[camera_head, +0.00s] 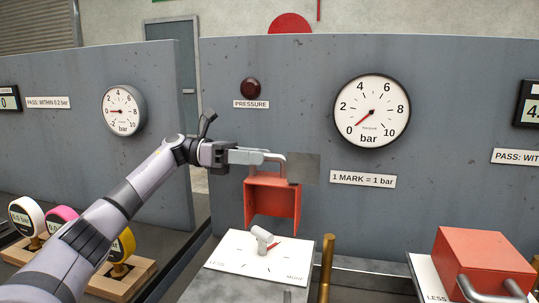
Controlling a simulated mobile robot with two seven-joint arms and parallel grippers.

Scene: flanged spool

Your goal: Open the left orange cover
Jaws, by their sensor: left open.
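The left orange cover (272,200) is a red-orange box shell, swung up against the grey panel with its hollow side facing out. Its grey metal handle (282,168) is at its top. My left gripper (260,156) comes in from the left at the handle, with its jaws open. The fingers overlap the handle in the picture, and I cannot tell whether they touch it. Below the cover, a white plate (226,250) marked LESS and MORE bears a pale knob (262,236), uncovered. My right gripper is not in view.
A second orange cover (487,262) with a metal handle sits down at the right. A brass post (326,265) stands between the two plates. A large pressure gauge (371,110) is on the panel. Several small coloured gauges stand in a wooden rack (130,281) at lower left.

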